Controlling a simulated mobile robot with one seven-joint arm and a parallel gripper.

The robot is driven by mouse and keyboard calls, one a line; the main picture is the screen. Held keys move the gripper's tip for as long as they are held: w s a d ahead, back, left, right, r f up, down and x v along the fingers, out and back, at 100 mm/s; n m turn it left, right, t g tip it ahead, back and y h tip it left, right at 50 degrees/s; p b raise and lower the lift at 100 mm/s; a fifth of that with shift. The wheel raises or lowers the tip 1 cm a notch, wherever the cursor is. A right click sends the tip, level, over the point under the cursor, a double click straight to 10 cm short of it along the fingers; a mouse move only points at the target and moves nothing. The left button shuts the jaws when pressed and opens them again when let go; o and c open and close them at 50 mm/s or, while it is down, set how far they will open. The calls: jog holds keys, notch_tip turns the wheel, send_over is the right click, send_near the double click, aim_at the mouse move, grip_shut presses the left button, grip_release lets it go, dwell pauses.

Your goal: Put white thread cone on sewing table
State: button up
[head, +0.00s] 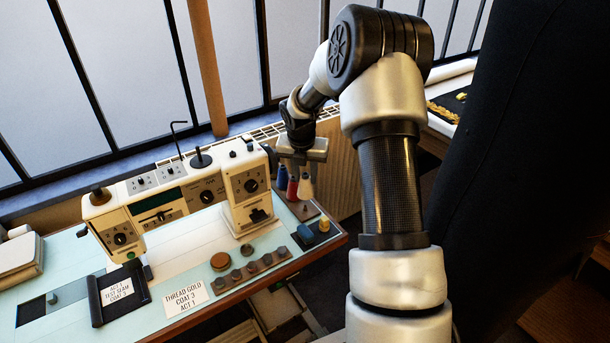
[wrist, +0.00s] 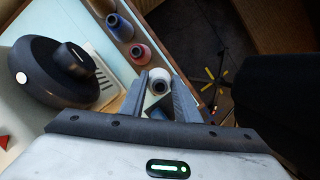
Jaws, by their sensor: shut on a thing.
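The white thread cone (head: 305,187) is at the back right corner of the sewing table (head: 333,241), just right of the red cone. My gripper (head: 304,163) is above it, pointing down and shut on it. In the wrist view the white cone (wrist: 160,77) shows end-on between the two fingers (wrist: 160,93). I cannot tell whether its base touches the table or is slightly above it.
A red cone (head: 292,188) and a blue cone (head: 282,177) stand close left of the white cone. The cream sewing machine (head: 246,190) is left of them. A blue item (head: 305,233) and dark spools lie nearer the front. The table's right edge is close.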

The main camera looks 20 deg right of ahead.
aim_at(305, 189)
jog(key=shift+f+b, duration=2.25)
jog(key=shift+f, duration=0.5)
jog(key=shift+f+p, duration=0.2)
jog(key=shift+p, duration=0.15)
jog(key=o, duration=1.2)
jog(key=shift+r, duration=0.1)
jog(key=p+v, duration=0.3)
jog(key=v, duration=1.4)
jog(key=shift+r, duration=0.1)
jog(key=shift+r, duration=0.1)
